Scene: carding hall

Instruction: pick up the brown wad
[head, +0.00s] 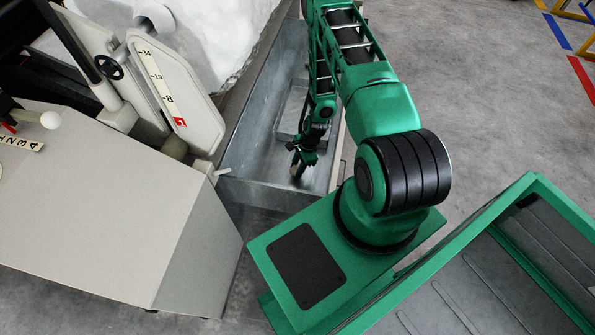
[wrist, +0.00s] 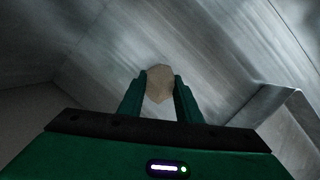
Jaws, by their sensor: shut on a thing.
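In the wrist view the brown wad (wrist: 160,84) is a small, pale brown, angular lump. It sits between the two green fingers of my gripper (wrist: 160,97), which are shut on it from both sides. The wad cannot be made out in the head view. I cannot tell whether the wad touches the trough's floor.
The trough's metal walls stand close around my gripper. A beige machine with a scale plate (head: 157,82) stands to the left, with a large white fibre mass (head: 225,40) behind. A green-framed bin (head: 480,270) is at lower right. Grey floor (head: 480,90) is open on the right.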

